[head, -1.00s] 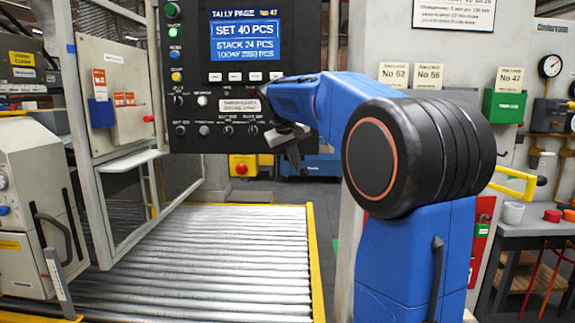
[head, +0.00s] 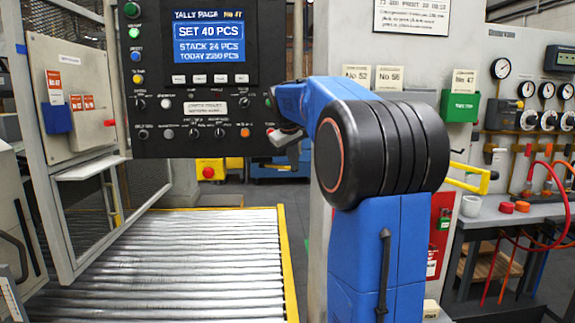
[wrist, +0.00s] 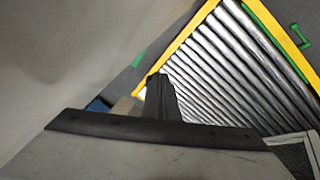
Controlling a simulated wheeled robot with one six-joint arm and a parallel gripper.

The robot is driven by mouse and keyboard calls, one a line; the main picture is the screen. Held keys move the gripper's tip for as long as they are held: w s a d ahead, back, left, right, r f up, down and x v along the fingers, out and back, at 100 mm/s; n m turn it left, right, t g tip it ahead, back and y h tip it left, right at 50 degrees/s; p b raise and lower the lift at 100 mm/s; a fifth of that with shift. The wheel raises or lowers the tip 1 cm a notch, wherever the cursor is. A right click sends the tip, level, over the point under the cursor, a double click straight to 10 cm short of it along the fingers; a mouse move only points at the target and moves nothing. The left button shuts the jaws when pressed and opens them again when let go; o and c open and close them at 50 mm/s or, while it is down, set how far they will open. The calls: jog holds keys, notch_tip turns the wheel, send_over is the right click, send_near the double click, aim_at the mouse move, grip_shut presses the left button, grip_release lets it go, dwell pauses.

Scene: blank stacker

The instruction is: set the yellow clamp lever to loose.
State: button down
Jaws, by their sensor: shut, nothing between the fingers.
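A yellow bar-shaped part (head: 468,182) with a dark end sticks out to the right from behind my arm, beside the grey cabinet. It looks like a lever, but I cannot tell whether it is the clamp lever or how it is set; my arm hides part of that area. My gripper (head: 292,152) is in front of the control panel's lower right corner, well left of the yellow part.
A roller conveyor (head: 190,265) with yellow edges lies at front left. A control panel (head: 205,80) with screen and knobs hangs above it. A mesh guard (head: 60,225) stands left. A grey bench (head: 520,222) with a white cup and red hoses stands right. A green handle (wrist: 300,35) shows beyond the rollers.

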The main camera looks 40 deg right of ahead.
jog(key=shift+w+d, duration=0.15)
jog(key=shift+d, duration=0.5)
jog(key=s+v, duration=0.3)
jog(key=v, duration=0.9)
jog(key=shift+d, duration=0.15)
jog(key=shift+s+f, duration=0.1)
dwell(0.3)
jog(key=s+a+f+y, duration=0.1)
jog(key=s+a+f, duration=0.35)
jog(key=a, duration=0.25)
jog(key=s+a+f+n+t, duration=0.1)
jog(key=s+a+f, duration=0.3)
jog(key=a+f, duration=0.15)
jog(key=s+a+f+y, duration=0.1)
jog(key=s+a+f, duration=0.3)
jog(key=a, duration=0.3)
jog(key=s+a+f+y, duration=0.1)
jog(key=s+a+f, duration=0.5)
jog(key=s+f, duration=0.2)
jog(key=s+a+f+y, duration=0.1)
jog(key=s+a+f, duration=0.5)
jog(key=s+f, duration=0.3)
notch_tip(320, 180, down, 4)
jog(key=shift+f+y, duration=0.2)
jog(key=shift+y, duration=0.1)
